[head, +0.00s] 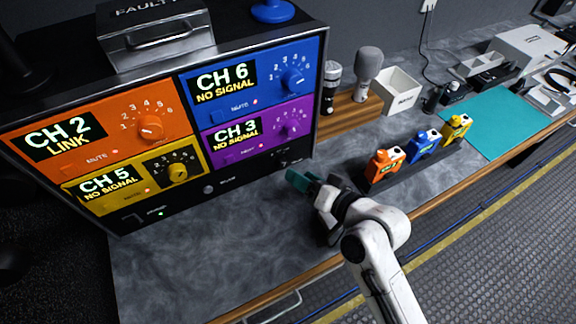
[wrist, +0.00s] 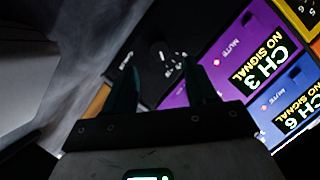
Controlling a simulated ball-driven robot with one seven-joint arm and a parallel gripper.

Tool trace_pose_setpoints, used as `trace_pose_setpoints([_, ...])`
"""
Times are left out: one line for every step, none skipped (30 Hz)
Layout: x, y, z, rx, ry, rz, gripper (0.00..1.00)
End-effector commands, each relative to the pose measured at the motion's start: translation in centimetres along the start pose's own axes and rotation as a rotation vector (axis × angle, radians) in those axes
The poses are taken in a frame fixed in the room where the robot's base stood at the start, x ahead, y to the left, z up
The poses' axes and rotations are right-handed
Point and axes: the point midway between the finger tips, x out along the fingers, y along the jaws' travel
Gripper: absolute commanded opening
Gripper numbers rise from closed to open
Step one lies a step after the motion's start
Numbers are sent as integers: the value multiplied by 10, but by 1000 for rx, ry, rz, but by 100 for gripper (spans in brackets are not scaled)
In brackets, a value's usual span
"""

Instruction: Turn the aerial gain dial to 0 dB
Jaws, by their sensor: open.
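The receiver rack has a black bottom panel. A small black dial (head: 284,162) with white marks sits on that panel below the purple CH 3 module; it appears to be the aerial gain dial. Its setting is too small to read. In the wrist view the dark dial (wrist: 166,54) lies beyond and between my fingers. My gripper (head: 303,180) has teal fingers and is in front of the rack's lower right, apart from the dial. In the wrist view my gripper (wrist: 160,82) is open with nothing between its fingers.
The rack also holds orange CH 2 (head: 150,127), yellow CH 5 (head: 177,172), blue CH 6 (head: 293,80) and purple CH 3 (head: 290,125) modules with knobs. Orange, blue and yellow packs (head: 422,143) stand right of my arm. Microphones (head: 368,68) stand behind. The grey counter (head: 200,260) in front is clear.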

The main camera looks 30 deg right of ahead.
Motion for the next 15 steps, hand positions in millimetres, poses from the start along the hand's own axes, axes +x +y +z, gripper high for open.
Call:
trace_pose_setpoints([10,-2,-2,-1,0,0,57])
trace_pose_setpoints([16,-1,-2,-1,1,0,57])
trace_pose_setpoints([22,-1,-2,-1,1,0,57])
trace_pose_setpoints([27,-1,-2,-2,0,-1,57])
trace_pose_setpoints([32,-2,-2,-2,0,-1,57])
trace_pose_setpoints([37,-1,-1,-2,-1,-1,57])
trace_pose_setpoints([41,-1,-1,-2,0,-1,57])
trace_pose_setpoints([44,-1,-1,-2,0,-1,57])
trace_pose_setpoints([48,-1,-1,-3,0,0,57])
trace_pose_setpoints([50,0,-1,-3,0,0,57])
trace_pose_setpoints([52,0,-1,-3,0,0,57])
trace_pose_setpoints([54,-1,-1,-3,0,0,57])
trace_pose_setpoints([55,-1,-1,-3,0,0,57])
trace_pose_setpoints([56,0,0,-3,0,0,57])
trace_pose_setpoints([57,0,0,-3,0,0,57])
